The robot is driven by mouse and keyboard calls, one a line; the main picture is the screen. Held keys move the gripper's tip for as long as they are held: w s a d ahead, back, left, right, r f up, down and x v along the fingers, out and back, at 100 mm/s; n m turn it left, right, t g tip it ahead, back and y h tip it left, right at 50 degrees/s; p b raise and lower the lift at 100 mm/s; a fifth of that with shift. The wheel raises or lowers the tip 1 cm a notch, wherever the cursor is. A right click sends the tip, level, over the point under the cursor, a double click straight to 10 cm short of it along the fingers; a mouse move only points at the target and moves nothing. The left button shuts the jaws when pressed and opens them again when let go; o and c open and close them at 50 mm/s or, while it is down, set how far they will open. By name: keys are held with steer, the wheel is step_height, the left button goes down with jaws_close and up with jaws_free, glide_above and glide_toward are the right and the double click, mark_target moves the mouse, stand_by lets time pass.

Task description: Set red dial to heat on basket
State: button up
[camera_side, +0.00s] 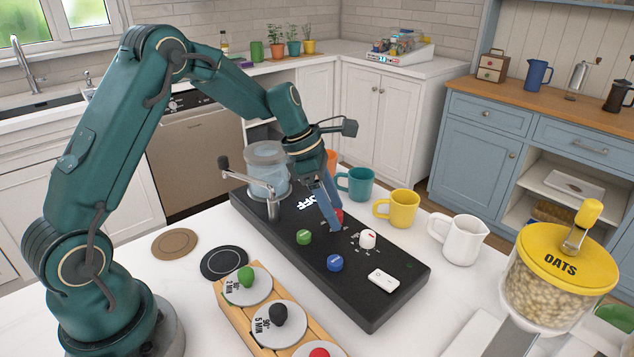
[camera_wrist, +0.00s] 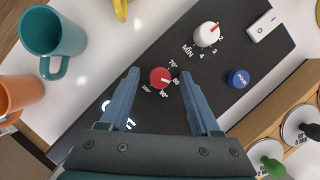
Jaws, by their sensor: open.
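The red dial (camera_wrist: 160,77) sits on the black panel of the brewing machine (camera_side: 400,268), with 70°, 80, 90° and other printed marks around it. Its pale pointer line seems to face the 80, but it is small. In the side view the red dial (camera_side: 338,215) is partly hidden by my gripper (camera_side: 328,212). My gripper (camera_wrist: 160,74) is open, its blue fingers on either side of the dial; contact cannot be told. Lids marked with degrees and minutes, with a green knob (camera_side: 246,275), a black knob (camera_side: 278,314) and a red knob (camera_side: 319,353), rest on a wooden rack (camera_side: 240,318).
A white MIN dial (camera_wrist: 206,34), a blue POUR button (camera_wrist: 238,78) and a white switch (camera_wrist: 265,25) share the panel. A glass vessel (camera_side: 267,165) stands at its far end.

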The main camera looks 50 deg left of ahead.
steer(key=shift+n, duration=0.3)
steer(key=v, duration=0.4)
steer(key=shift+r, duration=0.3)
steer(key=s+d+r+m+t+y, duration=0.1)
steer(key=s+d+r+m, duration=0.2)
steer(key=s+r, duration=0.15)
steer(key=s+d+r+m+t, duration=0.1)
steer(key=s+d+r+m, duration=0.25)
steer(key=r, duration=0.25)
steer(key=s+a+f+m+y, duration=0.1)
steer(key=s+f+m, duration=0.1)
steer(key=s+m, duration=0.75)
steer(key=s+f+m+y, duration=0.1)
steer(key=s+m, duration=0.4)
steer(key=m, duration=0.9)
steer(key=d+r+m+g, duration=0.3)
steer(key=r+m, duration=0.3)
steer(key=m, duration=0.5)
steer(key=shift+w+g, duration=0.15)
steer(key=shift+g, duration=0.15)
